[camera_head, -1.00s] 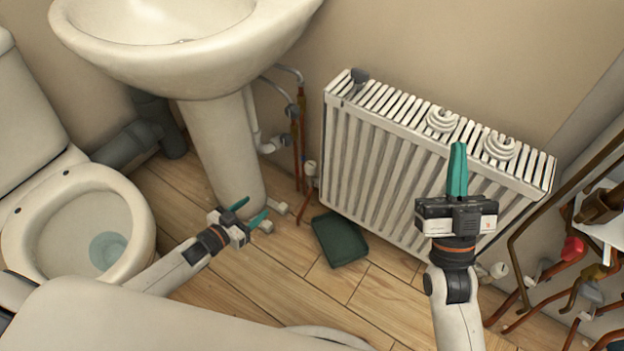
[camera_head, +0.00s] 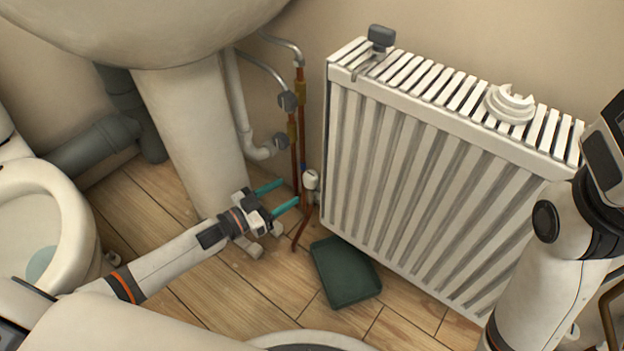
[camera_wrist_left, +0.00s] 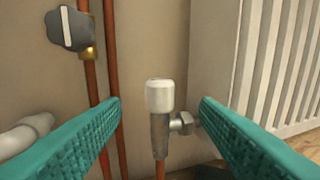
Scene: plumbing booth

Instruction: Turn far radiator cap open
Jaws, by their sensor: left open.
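The white radiator (camera_head: 410,180) stands against the wall. A white-capped radiator valve (camera_head: 311,180) sits at its left lower corner on a copper pipe. In the left wrist view the white cap (camera_wrist_left: 160,95) is upright between the fingers, ahead of them and apart from both. My left gripper (camera_head: 279,195) is open and empty, with its teal fingers pointing at the valve. My right arm (camera_head: 550,260) comes up in front of the radiator's right side, and its fingers are out of the frame.
Copper pipes with grey-handled valves (camera_head: 288,101) rise left of the radiator. The sink pedestal (camera_head: 195,140) stands just behind my left gripper. A dark green box-like item (camera_head: 345,272) lies on the floor. White rings (camera_head: 510,104) and a grey fitting (camera_head: 380,40) are on the radiator top.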

